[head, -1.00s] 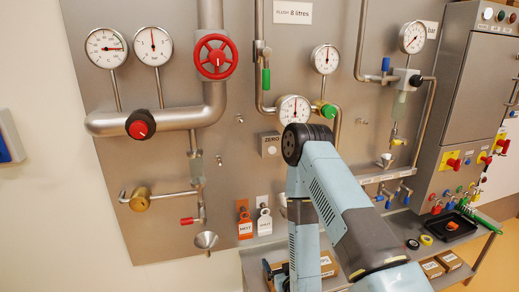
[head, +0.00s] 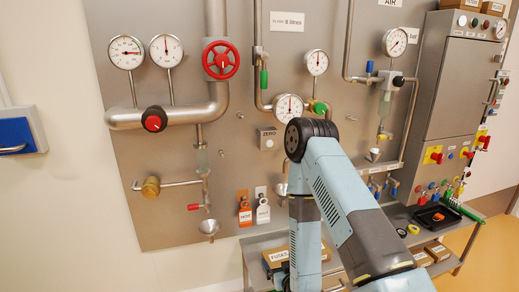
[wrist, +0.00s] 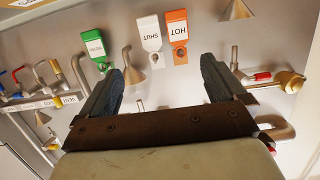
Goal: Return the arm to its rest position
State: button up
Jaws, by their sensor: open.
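My arm (head: 335,190) is bent in front of the steel panel in the head view, with its dark elbow joint in front of the panel's middle. My gripper (wrist: 162,85) shows in the wrist view with its two dark fingers wide apart and nothing between them. Beyond the fingers hang the white SHUT tag (wrist: 150,38) and the orange HOT tag (wrist: 177,35). A green tag (wrist: 94,46) hangs to their left. In the head view my gripper is hidden behind or below my arm.
The steel panel (head: 255,160) carries gauges, pipes and a red handwheel (head: 220,60). A bench (head: 400,215) below holds boxes and a black tray (head: 438,216). A grey cabinet (head: 455,90) stands at the right. A blue-fronted box (head: 15,135) is on the left wall.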

jog(key=w+d+r+g+h, duration=0.1)
jog(key=w+r, duration=0.3)
jog(key=r, duration=0.2)
jog(key=w+d+r+g, duration=0.1)
jog(key=w+d+r, duration=0.15)
jog(key=r, duration=0.45)
jog(key=s+d+r+g+h, duration=0.1)
jog(key=d+r, duration=0.1)
jog(key=r, duration=0.5)
jog(key=s+d+r+g, duration=0.1)
jog(key=d+r+g, duration=0.15)
jog(key=r, duration=0.35)
jog(key=s+d+r+m+g, duration=0.1)
jog(key=s+d+r, duration=0.2)
jog(key=s+r, duration=0.3)
jog(key=s+d+r+m+g+h, duration=0.1)
jog(key=s+r, duration=0.5)
jog(key=s, duration=0.6)
jog(key=s+d+r+m+g+h, duration=0.1)
jog(key=s+d+r, duration=0.3)
jog(key=s, duration=0.5)
jog(key=shift+s+d+r, duration=0.25)
jog(key=shift+d+r, duration=0.05)
jog(key=shift+r, duration=0.65)
jog(key=shift+d+g, duration=0.1)
jog(key=shift+g, duration=0.15)
